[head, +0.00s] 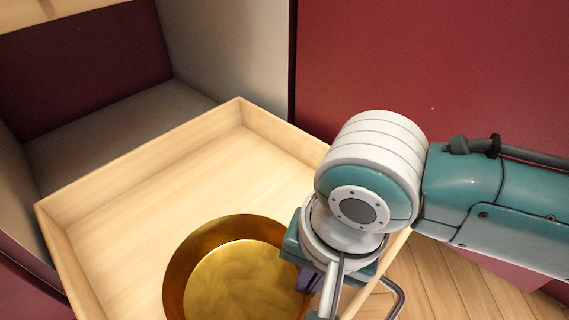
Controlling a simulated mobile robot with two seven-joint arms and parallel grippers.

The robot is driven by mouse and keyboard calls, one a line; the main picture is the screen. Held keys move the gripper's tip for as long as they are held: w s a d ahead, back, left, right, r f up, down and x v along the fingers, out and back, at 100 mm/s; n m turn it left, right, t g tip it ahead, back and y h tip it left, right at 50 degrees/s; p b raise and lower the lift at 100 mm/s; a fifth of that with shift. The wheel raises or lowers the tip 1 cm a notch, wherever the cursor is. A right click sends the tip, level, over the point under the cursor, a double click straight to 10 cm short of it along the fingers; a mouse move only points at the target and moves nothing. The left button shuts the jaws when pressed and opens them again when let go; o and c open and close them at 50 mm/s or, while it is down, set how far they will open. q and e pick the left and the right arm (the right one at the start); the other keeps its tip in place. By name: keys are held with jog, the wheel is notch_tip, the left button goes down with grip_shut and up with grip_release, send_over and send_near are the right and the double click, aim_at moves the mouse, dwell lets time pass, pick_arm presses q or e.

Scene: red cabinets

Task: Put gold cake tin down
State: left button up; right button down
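The gold cake tin (240,275) is a round, shiny tin at the bottom centre of the head view, over or in a light wooden drawer (130,165). Its lower edge is cut off by the frame. My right gripper (312,283) is at the tin's right rim, below my white and teal wrist. Its fingers are mostly hidden by the wrist, so I cannot tell whether they are shut on the rim. I cannot tell whether the tin touches the drawer floor. My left gripper is not in view.
The drawer is pulled out of a red cabinet, and its visible floor around the tin is bare. A dark red panel (430,60) stands behind on the right. A wooden floor (450,280) shows at the lower right.

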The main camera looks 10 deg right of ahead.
jog(key=c, duration=1.1)
grip_release()
jog(key=s+a+r+n+y+p, duration=0.1)
jog(key=s+r+p, duration=0.1)
jog(key=r+p, duration=0.4)
jog(key=s+r+n+p, duration=0.15)
jog(key=r+p, duration=0.25)
jog(key=r, duration=0.4)
jog(key=s+d+r+n, duration=0.1)
jog(key=s+d+n, duration=0.1)
jog(key=d, duration=0.2)
jog(key=s+d+r+n+t+h, duration=0.1)
jog(key=s+d+r, duration=0.1)
jog(key=s+d, duration=0.1)
jog(key=s+d+r+n+t+h, duration=0.1)
jog(key=s+d+n, duration=0.1)
jog(key=d, duration=0.3)
jog(key=shift+s+d+r+n, duration=0.25)
jog(key=shift+s+r+n, duration=0.05)
jog(key=shift+r+n, duration=0.05)
